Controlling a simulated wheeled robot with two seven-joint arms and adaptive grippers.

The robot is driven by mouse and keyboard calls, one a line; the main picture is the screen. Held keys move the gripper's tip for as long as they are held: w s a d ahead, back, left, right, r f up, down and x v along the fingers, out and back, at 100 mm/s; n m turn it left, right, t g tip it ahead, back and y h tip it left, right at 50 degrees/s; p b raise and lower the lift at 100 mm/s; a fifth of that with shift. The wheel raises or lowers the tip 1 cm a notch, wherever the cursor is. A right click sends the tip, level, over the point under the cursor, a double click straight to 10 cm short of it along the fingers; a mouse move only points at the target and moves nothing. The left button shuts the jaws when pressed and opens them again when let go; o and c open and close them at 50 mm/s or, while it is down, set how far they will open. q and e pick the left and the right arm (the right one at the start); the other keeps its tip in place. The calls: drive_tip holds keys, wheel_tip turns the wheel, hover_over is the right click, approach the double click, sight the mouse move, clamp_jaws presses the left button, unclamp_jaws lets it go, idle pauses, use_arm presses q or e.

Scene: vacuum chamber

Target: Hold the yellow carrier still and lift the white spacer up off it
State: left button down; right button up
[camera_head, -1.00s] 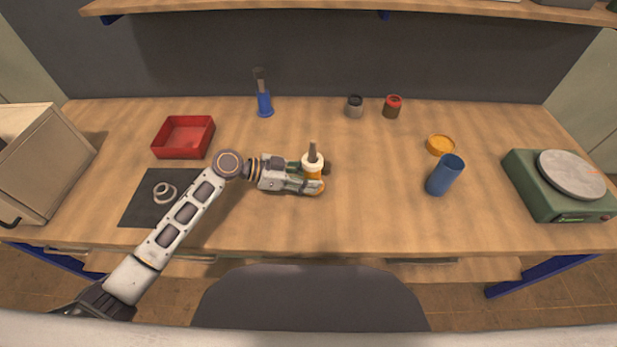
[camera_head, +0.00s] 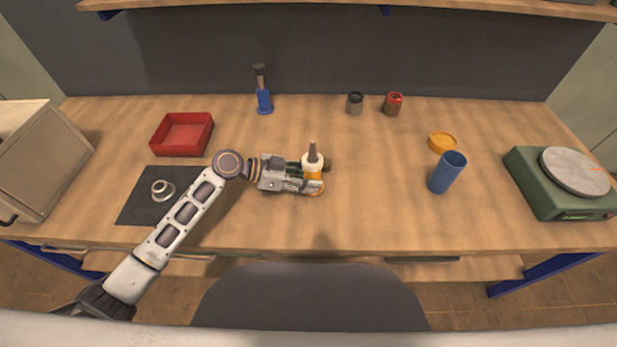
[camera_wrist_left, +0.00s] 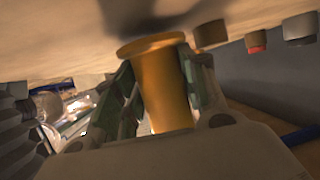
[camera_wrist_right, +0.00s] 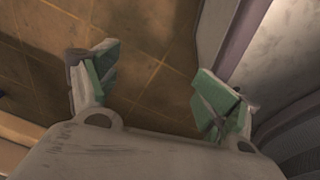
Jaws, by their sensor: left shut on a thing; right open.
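The yellow carrier (camera_head: 315,188) stands on the table in front of the robot, with the white spacer (camera_head: 313,163) seated around its upper part. A dark brown post (camera_head: 312,148) sticks up out of the spacer. My left gripper (camera_head: 312,182) is shut on the carrier from the left side. In the left wrist view the carrier (camera_wrist_left: 163,85) sits between both finger pads; the spacer does not show clearly there. My right gripper (camera_wrist_right: 150,85) is open and empty over the floor, seen only in the right wrist view.
A red tray (camera_head: 182,134), a blue holder (camera_head: 264,100), and a metal ring part on a dark mat (camera_head: 140,205) are at left. Two small jars (camera_head: 393,104) stand behind. A blue cup (camera_head: 447,173), yellow dish (camera_head: 442,142) and green scale (camera_head: 550,190) are at right.

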idle(0.5)
use_arm(q)
drive_tip(key=shift+f+b, duration=0.45)
drive_tip(key=shift+b, duration=0.2)
drive_tip(key=c, duration=0.8)
unclamp_jaws()
drive_tip(key=shift+f, duration=0.1)
drive_tip(key=c, duration=1)
